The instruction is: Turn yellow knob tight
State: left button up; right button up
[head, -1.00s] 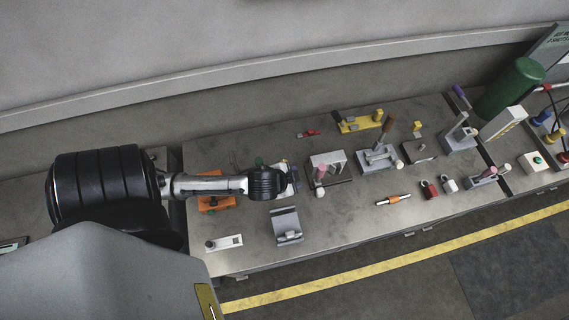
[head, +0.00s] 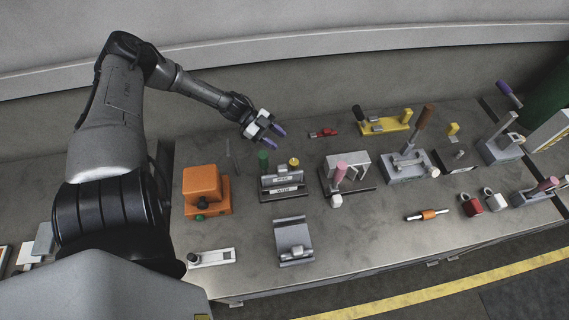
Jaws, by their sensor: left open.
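A small round yellow knob (head: 294,162) stands at the back of a grey two-step fixture (head: 283,184) with white labels, right of a green knob (head: 263,157). A second yellow part (head: 453,129) stands on a dark block (head: 457,157) further right. I cannot tell from the picture which one the task names. My left gripper (head: 269,135), with purple fingertips, is open and empty. It is above and behind the grey fixture, apart from the yellow knob. My right gripper is not in view.
An orange block (head: 203,184) stands left of the grey fixture. A grey stand (head: 293,242) is in front. A clamp with a pink handle (head: 341,172) is to the right. A yellow fixture (head: 383,125) and a red piece (head: 323,133) lie at the back. The bench (head: 370,235) is bare at front centre.

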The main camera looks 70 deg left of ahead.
pick_arm(q)
jog(key=s+a+r+h+b, duration=0.1)
jog(key=s+a+h, duration=0.1)
jog(key=s+a, duration=0.15)
jog(key=b, duration=0.4)
send_near(294, 163)
jog(key=shift+g, duration=0.4)
jog(key=x, duration=0.7)
jog(key=shift+w+a+f, duration=0.2)
jog(key=shift+w+f, duration=0.15)
jog(key=shift+w+d+f, duration=0.15)
jog(key=shift+w+d, duration=0.1)
jog(key=shift+d, duration=0.15)
